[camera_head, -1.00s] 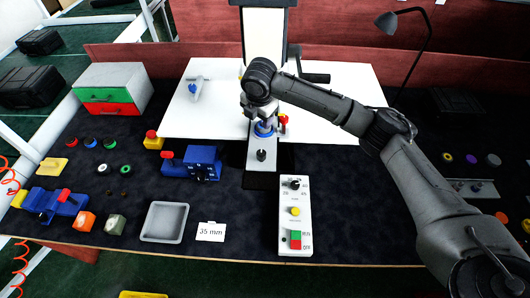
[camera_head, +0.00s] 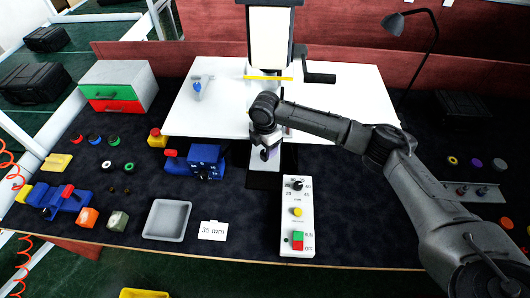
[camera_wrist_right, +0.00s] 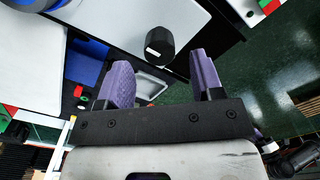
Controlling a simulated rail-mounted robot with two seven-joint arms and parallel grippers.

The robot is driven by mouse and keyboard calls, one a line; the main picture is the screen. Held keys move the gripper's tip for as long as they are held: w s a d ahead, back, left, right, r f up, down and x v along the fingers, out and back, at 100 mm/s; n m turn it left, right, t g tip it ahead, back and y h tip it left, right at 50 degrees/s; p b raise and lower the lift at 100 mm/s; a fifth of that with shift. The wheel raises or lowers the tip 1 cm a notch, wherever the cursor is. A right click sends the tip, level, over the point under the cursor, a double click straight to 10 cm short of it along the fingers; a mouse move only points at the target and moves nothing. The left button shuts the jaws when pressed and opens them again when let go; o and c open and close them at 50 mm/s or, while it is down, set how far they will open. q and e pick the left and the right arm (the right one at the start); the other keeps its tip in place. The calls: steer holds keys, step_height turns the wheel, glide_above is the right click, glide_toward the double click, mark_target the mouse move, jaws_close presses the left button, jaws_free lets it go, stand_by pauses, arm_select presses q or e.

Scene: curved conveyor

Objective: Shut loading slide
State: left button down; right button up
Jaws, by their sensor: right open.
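The grey loading slide (camera_head: 241,161) sticks out from the foot of the press at the centre in the head view. Its black knob (camera_wrist_right: 160,46) shows in the right wrist view, beyond the fingertips and between their lines, not gripped. My right gripper (camera_head: 267,152) is over the slide and hides the knob and much of the plate in the head view. Its purple fingers are apart and empty in the right wrist view (camera_wrist_right: 164,78). My left gripper is in neither current view.
The press column (camera_head: 270,35) has a black crank (camera_head: 319,78) at its right and a yellow bar (camera_head: 268,78) across it. A control box (camera_head: 298,225) stands in front. A blue fixture (camera_head: 205,161) and a grey tray (camera_head: 167,220) lie left.

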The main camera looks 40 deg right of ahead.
mark_target(265, 152)
steer(key=shift+f, duration=1.85)
steer(key=shift+c, duration=0.2)
jaws_close()
